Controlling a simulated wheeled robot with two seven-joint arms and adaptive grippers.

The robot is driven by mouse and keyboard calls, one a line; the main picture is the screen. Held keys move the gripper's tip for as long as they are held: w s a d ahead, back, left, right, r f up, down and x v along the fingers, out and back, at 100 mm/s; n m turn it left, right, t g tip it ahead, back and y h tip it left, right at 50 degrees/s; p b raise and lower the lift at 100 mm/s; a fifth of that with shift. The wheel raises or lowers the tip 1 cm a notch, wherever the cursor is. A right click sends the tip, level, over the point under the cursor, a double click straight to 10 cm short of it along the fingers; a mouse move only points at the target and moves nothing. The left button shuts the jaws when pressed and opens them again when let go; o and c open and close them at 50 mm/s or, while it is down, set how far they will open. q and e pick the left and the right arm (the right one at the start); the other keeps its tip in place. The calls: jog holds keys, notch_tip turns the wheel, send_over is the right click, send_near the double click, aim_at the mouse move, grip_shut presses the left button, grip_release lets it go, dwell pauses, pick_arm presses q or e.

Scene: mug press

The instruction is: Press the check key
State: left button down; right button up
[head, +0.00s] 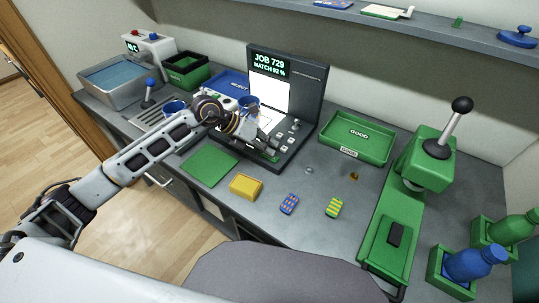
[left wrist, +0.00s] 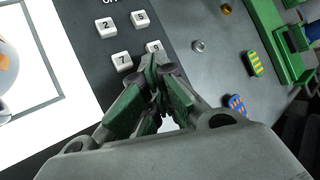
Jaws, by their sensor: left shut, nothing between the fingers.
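A dark inspection station (head: 305,92) stands at the back of the counter. Its screen (head: 270,63) reads "JOB 729" and "MATCH 92 %". Pale keys (head: 292,134) sit on the right of its base. My left gripper (head: 273,154) is over the front of this keypad. In the left wrist view its fingertips (left wrist: 152,65) are together and empty, close to the number keys. The keys 2 (left wrist: 106,27), 5 (left wrist: 141,18) and 7 (left wrist: 122,60) are readable, and another is partly covered by the fingers. I cannot make out the check key; the gripper may hide it. My right gripper is out of view.
A green tray marked "GOOD" (head: 355,152) is right of the station, and a green lever press (head: 430,160) is farther right. A yellow block (head: 245,186), a blue patterned piece (head: 289,204) and a yellow-green piece (head: 334,207) lie in front. A blue mug (head: 175,107) is left.

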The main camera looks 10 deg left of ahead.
pick_arm(q)
jog(key=shift+r, duration=0.2)
jog(key=shift+r+p, duration=0.5)
jog(key=shift+r, duration=0.2)
jog(key=shift+r+p, duration=1.5)
jog(key=shift+r, duration=1.05)
jog(key=shift+f, duration=0.1)
